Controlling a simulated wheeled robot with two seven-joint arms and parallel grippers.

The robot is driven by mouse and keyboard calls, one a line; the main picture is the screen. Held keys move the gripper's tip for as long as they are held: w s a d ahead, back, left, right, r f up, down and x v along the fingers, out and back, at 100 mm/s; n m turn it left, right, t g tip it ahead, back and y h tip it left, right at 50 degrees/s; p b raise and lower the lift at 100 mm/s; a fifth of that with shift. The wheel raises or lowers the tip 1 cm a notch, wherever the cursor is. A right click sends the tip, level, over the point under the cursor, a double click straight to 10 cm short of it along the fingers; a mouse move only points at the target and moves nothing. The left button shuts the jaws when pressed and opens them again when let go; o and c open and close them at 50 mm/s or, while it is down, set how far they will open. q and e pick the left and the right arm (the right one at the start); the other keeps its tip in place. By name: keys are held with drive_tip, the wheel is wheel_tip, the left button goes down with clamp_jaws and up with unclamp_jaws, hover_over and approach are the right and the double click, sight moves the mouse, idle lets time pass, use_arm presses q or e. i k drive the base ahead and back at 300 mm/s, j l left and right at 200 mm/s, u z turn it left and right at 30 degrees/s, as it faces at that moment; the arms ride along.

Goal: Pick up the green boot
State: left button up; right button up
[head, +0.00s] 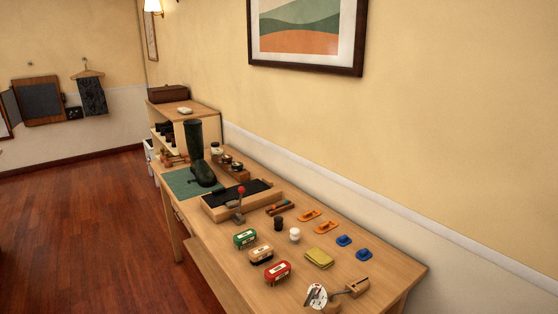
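A tall dark green boot (196,148) stands upright on a green mat (180,184) at the far left end of the wooden table. Its toe points toward the near side of the picture. Neither of my grippers shows in the head view.
Close to the boot on the table (221,238) are a holder with jars (228,165) and a wooden tray with a dark pad (236,200). Several tins, brushes and a yellow cloth (319,258) lie nearer. A shelf unit (178,122) stands behind; the wooden floor (95,225) at left is clear.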

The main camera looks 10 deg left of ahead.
sight(205, 177)
drive_tip(key=i+j+z, duration=0.4)
drive_tip(key=j, duration=0.8)
drive_tip(key=j+z, duration=0.45)
drive_tip(key=j, duration=0.8)
drive_tip(key=j+z, duration=0.4)
drive_tip(key=j, duration=0.9)
